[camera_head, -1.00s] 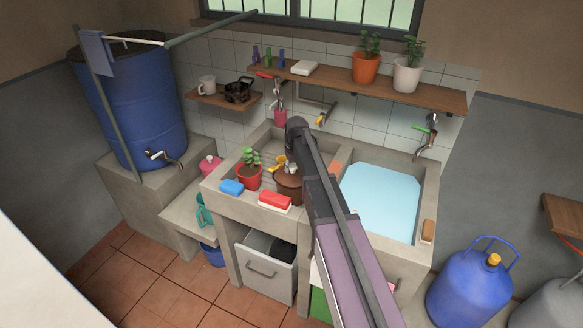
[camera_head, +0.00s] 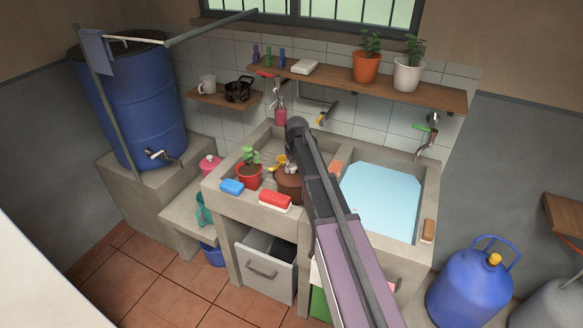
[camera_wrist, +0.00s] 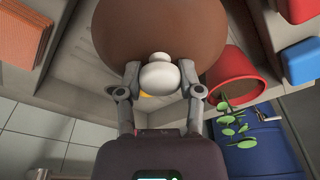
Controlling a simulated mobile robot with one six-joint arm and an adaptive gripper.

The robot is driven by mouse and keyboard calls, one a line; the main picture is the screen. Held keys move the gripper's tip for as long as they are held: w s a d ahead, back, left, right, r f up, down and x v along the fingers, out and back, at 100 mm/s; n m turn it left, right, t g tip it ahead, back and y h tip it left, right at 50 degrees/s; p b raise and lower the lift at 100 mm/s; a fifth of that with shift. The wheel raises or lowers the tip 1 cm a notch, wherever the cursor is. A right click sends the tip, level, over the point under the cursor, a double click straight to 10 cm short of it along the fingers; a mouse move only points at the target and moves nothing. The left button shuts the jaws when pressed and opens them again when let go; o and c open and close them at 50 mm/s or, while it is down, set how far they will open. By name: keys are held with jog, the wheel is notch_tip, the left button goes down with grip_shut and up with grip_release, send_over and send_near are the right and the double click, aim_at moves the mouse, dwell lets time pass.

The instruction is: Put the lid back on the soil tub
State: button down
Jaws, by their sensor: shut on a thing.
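My gripper (camera_wrist: 160,76) is shut on the white knob (camera_wrist: 159,77) of a brown round lid (camera_wrist: 160,25) in the wrist view, one finger on each side of the knob. In the head view the brown soil tub (camera_head: 289,188) stands on the ribbed drainboard left of the basin, below my gripper (camera_head: 292,166). My arm covers its right side. The lid fills the top of the wrist view and hides what is under it. I cannot tell whether the lid rests fully on the tub's rim.
A red pot with a plant (camera_head: 249,177) stands close on the left. A blue sponge (camera_head: 232,186) and a red block (camera_head: 275,200) lie along the front edge. The water-filled basin (camera_head: 381,200) is on the right. A wooden shelf (camera_head: 350,86) with pots hangs behind.

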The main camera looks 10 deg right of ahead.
jog(key=shift+c, duration=0.8)
grip_release()
jog(key=shift+o, duration=0.8)
jog(key=shift+s+r, duration=0.1)
jog(key=shift+r, duration=0.05)
jog(key=shift+r+p, duration=3.4)
jog(key=shift+p, duration=0.1)
grip_shut()
